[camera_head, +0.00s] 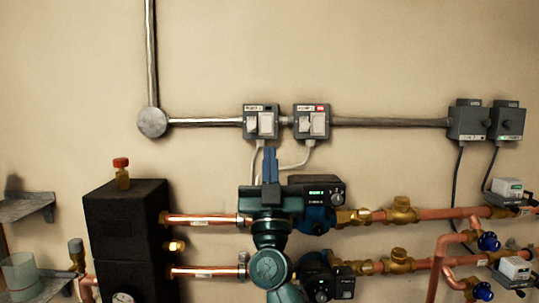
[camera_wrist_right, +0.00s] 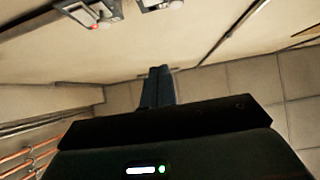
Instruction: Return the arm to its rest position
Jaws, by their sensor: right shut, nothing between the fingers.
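My right gripper (camera_head: 269,164) is in the middle of the head view, with its dark teal arm coming up from the bottom. Its blue fingers point upward and are shut together with nothing between them. They show below the two grey switch boxes and in front of the wall and the copper pipework. The fingers also show in the right wrist view (camera_wrist_right: 158,86), beyond the dark gripper body. My left gripper is not in view.
Two switch boxes (camera_head: 261,122) (camera_head: 312,122) hang on the wall above. Pumps (camera_head: 327,192) (camera_head: 338,282) and copper pipes (camera_head: 200,220) lie around my arm.

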